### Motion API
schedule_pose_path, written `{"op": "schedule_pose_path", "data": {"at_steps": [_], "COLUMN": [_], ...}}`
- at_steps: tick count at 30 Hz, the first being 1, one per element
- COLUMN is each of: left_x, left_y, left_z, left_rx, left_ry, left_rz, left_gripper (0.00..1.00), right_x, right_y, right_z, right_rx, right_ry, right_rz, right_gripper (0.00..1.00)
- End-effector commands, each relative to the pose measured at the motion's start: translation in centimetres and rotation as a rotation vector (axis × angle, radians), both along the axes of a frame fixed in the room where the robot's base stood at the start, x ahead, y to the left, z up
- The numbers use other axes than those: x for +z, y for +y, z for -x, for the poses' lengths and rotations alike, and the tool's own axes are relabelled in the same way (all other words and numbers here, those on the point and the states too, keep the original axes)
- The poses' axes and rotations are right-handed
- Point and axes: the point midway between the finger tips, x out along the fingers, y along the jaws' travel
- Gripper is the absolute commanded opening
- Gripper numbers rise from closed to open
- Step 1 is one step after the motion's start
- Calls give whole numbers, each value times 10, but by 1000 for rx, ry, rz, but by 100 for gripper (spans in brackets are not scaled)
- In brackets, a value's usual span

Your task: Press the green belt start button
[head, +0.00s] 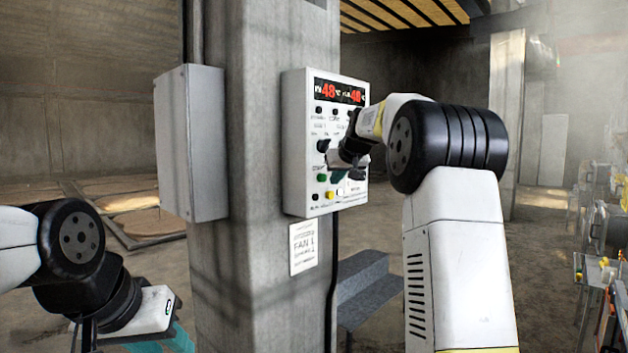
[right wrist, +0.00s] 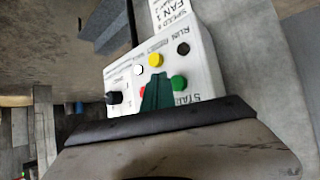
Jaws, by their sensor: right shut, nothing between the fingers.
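The white control box (head: 297,150) is fixed to a concrete column and has a red lit display on top. Its green button (head: 322,178) sits low on the left of the face. In the right wrist view the green button (right wrist: 179,83) shows beside the printed word START. My right gripper (head: 338,176) is shut and empty in front of the box, just right of the green button. In the right wrist view its teal fingertips (right wrist: 158,92) partly cover a red button (right wrist: 143,88); I cannot tell whether they touch the panel. My left gripper (head: 165,343) is low at the left, its fingertips cut off.
A yellow button (right wrist: 155,59), a white button (right wrist: 138,69), a black button (right wrist: 183,48) and a black knob (right wrist: 113,97) are close around the fingertips. A grey cabinet (head: 190,140) is on the column's left. A paper sign (head: 303,247) hangs below the box.

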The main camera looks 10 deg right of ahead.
Motion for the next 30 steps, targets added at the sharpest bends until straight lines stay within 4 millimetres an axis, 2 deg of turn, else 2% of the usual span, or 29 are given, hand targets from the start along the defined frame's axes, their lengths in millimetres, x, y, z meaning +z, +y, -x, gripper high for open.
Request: {"op": "schedule_pose_path", "data": {"at_steps": [7,30], "left_x": [0,0], "left_y": [0,0], "left_z": [0,0], "left_rx": [0,0], "left_ry": [0,0], "left_rz": [0,0], "left_gripper": [35,35], "right_x": [0,0], "right_y": [7,7], "right_z": [-8,-8], "right_rx": [0,0], "right_ry": [0,0], "right_rz": [0,0], "right_gripper": [0,0]}}
